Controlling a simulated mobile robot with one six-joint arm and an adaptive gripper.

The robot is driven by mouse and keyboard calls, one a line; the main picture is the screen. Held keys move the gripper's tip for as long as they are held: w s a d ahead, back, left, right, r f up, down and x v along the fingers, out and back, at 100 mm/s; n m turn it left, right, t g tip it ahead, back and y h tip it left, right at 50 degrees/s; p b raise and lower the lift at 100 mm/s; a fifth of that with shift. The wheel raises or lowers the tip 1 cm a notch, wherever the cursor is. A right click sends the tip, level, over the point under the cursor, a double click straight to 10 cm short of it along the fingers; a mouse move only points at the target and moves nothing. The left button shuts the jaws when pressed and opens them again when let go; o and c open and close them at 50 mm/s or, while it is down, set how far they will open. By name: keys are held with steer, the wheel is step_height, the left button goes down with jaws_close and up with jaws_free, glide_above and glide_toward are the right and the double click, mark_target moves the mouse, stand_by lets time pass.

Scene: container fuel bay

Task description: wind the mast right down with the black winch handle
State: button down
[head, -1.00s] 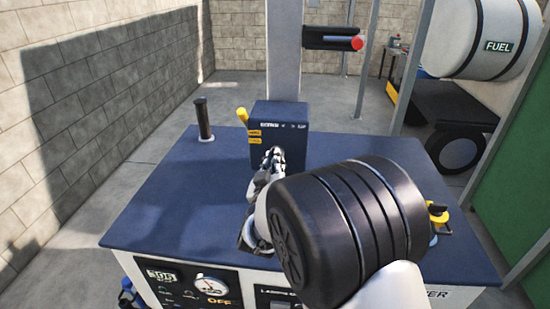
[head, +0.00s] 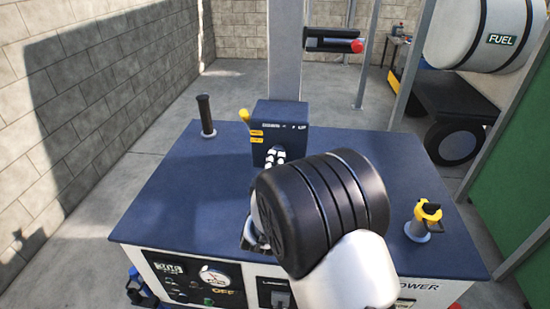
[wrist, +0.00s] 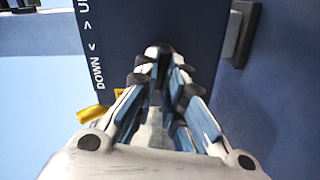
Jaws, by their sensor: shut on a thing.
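The winch box (head: 290,116) is dark blue with yellow labels and stands on the blue deck at the foot of the grey mast (head: 286,50). My gripper (head: 275,156) is at the front face of the box. In the wrist view its fingers (wrist: 160,60) meet close to the face, beside the DOWN marking. They are shut on a dark thing between them, taken to be the black winch handle (wrist: 158,88), mostly hidden by the fingers. A yellow lever (head: 244,115) sticks up at the box's left side. The mast's top is out of view.
A black upright post (head: 206,117) stands on the deck at left. A yellow-topped fitting (head: 426,216) stands at right. A panel with a gauge (head: 215,279) faces front. A black bracket with a red end (head: 335,40) juts from the mast. A white fuel tank (head: 480,32) is behind right.

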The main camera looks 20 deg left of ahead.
steer(key=shift+n+p, duration=0.45)
steer(key=shift+n, duration=0.75)
steer(key=shift+f, duration=0.1)
steer(key=c, duration=1.7)
jaws_free()
steer(key=v, duration=1.2)
